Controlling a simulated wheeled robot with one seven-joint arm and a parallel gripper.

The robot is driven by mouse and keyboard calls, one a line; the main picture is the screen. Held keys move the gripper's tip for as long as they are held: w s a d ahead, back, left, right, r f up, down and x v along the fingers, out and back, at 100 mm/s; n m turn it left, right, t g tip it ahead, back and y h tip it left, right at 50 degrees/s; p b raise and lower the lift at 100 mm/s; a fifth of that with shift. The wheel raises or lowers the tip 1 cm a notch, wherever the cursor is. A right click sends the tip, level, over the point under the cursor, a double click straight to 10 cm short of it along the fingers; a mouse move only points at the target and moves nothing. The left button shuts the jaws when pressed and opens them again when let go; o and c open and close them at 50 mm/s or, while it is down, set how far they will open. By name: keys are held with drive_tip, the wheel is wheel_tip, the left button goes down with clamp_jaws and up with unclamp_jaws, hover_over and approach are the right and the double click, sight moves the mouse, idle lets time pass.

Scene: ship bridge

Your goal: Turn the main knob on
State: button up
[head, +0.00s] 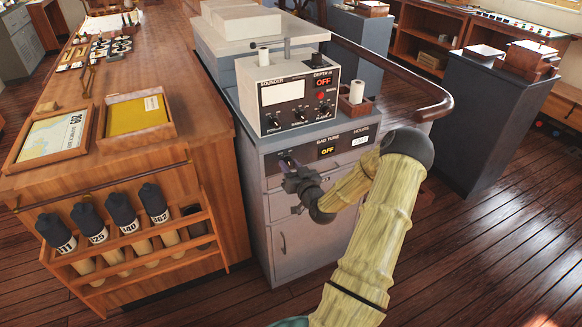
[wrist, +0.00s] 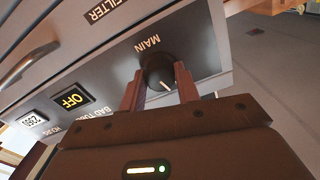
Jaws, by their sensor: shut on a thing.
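The black main knob (wrist: 158,70) sits on the dark panel under the label MAIN in the wrist view, with a white pointer line on its face. My gripper (wrist: 160,84) has its two reddish fingers on either side of the knob, shut on it.
The sounder unit (head: 290,93) stands on the cabinet above the panel, with a red OFF display (head: 323,82). Cabinet drawers with handles are below. A wooden chart table (head: 190,130) with rolled charts is close on the left. Wooden floor is free on the right.

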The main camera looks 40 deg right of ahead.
drive_tip(key=m, duration=0.9)
drive_tip(key=shift+m, duration=0.3)
idle(0.3)
drive_tip(key=o, duration=1)
drive_tip(key=b+v, duration=0.1)
drive_tip(key=v, duration=1.6)
drive_tip(key=shift+s, duration=0.25)
